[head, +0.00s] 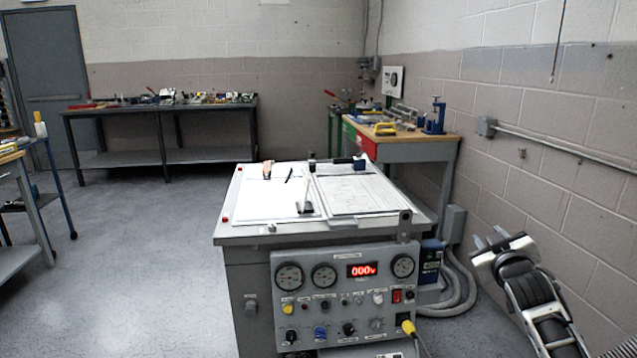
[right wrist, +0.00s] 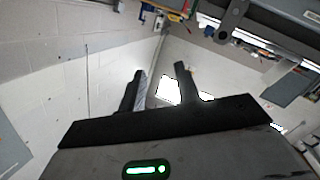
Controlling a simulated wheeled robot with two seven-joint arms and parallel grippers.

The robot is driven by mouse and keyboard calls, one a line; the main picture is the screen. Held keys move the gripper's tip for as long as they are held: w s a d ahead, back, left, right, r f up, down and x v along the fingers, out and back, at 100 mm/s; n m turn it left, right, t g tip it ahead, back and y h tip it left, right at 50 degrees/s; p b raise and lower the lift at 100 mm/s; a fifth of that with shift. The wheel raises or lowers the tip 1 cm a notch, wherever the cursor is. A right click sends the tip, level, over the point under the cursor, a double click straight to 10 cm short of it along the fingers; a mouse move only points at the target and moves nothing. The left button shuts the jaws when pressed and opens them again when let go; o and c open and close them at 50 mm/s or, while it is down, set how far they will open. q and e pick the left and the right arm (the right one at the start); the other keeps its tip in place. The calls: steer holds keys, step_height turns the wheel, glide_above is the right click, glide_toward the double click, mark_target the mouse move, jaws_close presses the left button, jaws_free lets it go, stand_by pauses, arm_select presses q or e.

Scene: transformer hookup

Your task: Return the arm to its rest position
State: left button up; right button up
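My right arm comes in at the lower right of the head view, raised beside the right wall. Its gripper (head: 489,238) points up and left, with two short grey fingers apart and nothing between them. In the right wrist view the two dark fingers (right wrist: 160,70) also stand apart and empty, with wall behind them. The gripper is clear of the test bench (head: 240,240) and touches nothing that I can see. My left arm and left gripper are not in view.
The test bench carries papers, a clipboard (head: 357,193) and a control panel (head: 340,297) with dials and a red "000v" display. A grey conduit (head: 560,153) runs along the right wall. A workbench (head: 415,150) stands behind. The floor at left is open.

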steer(key=s+a+f+m+g+y, duration=0.1)
steer(key=s+a+f+g+y, duration=0.1)
steer(key=s+a+f, duration=0.6)
steer(key=s+a+f+g+y, duration=0.1)
steer(key=s+a+f+y, duration=0.1)
steer(key=s+a+f, duration=0.5)
steer(key=s+a+f+g+y, duration=0.1)
steer(key=s+a+f, duration=0.2)
steer(key=s, duration=0.8)
steer(key=s+a+f+m+g+y, duration=0.1)
steer(key=s+a+f, duration=0.3)
steer(key=s, duration=0.7)
steer(key=shift+s+f+g+y, duration=0.35)
steer(key=shift+f+g, duration=0.15)
steer(key=shift+g, duration=0.1)
